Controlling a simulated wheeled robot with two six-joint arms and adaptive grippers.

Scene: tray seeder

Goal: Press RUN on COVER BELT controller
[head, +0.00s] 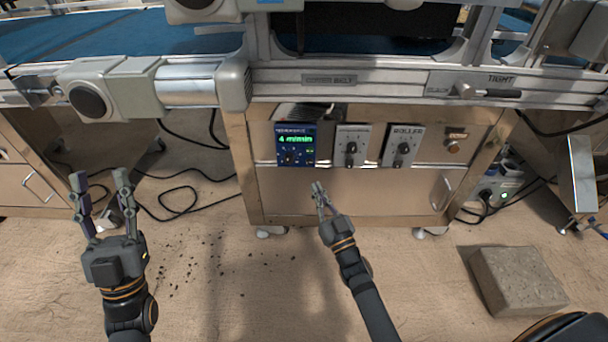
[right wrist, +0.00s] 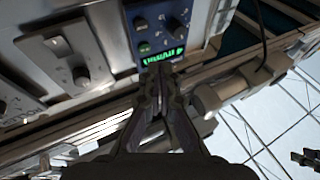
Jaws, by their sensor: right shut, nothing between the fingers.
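The blue controller (head: 295,146) sits on the front panel of a metal cabinet, with a green display reading "4 m/min" and a knob and small buttons below it. It also shows in the right wrist view (right wrist: 161,27), upside down, just beyond my fingertips. My right gripper (head: 319,187) is shut and empty, below and a little right of the controller in the head view. In the right wrist view, its fingertips (right wrist: 159,68) overlap the edge by the green display; I cannot tell whether they touch. My left gripper (head: 100,177) is open and empty, over the floor at left.
Two grey knob panels, one unclear (head: 351,146) and one marked ROLLER (head: 402,146), sit right of the controller. A TIGHT lever (head: 488,92) and rail run above. A stone block (head: 516,280) lies on the floor at right. Black cables (head: 180,190) lie left of the cabinet.

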